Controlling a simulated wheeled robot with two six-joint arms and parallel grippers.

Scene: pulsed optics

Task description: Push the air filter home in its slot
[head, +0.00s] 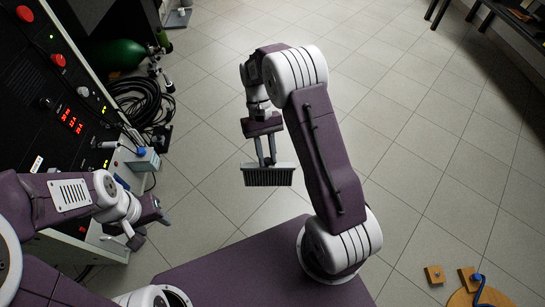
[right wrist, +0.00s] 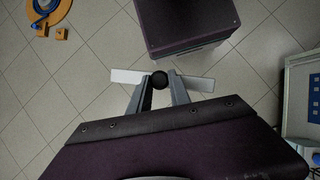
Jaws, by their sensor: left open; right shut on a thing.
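The air filter (head: 268,176) is a pale, flat bar with a dark pleated underside in the head view. My right gripper (head: 267,162) is shut on it from above and holds it in the air over the floor. In the right wrist view the fingers (right wrist: 160,90) close around a black knob (right wrist: 160,79), and the filter's light plate (right wrist: 198,84) sticks out to both sides. My left gripper (head: 148,222) is open and empty beside the equipment rack at the left. I cannot make out the filter's slot in either view.
The equipment rack (head: 75,95) with red buttons and red displays stands at the left. Wooden pieces (head: 434,274) with a blue cord lie at lower right. The tiled floor between is clear.

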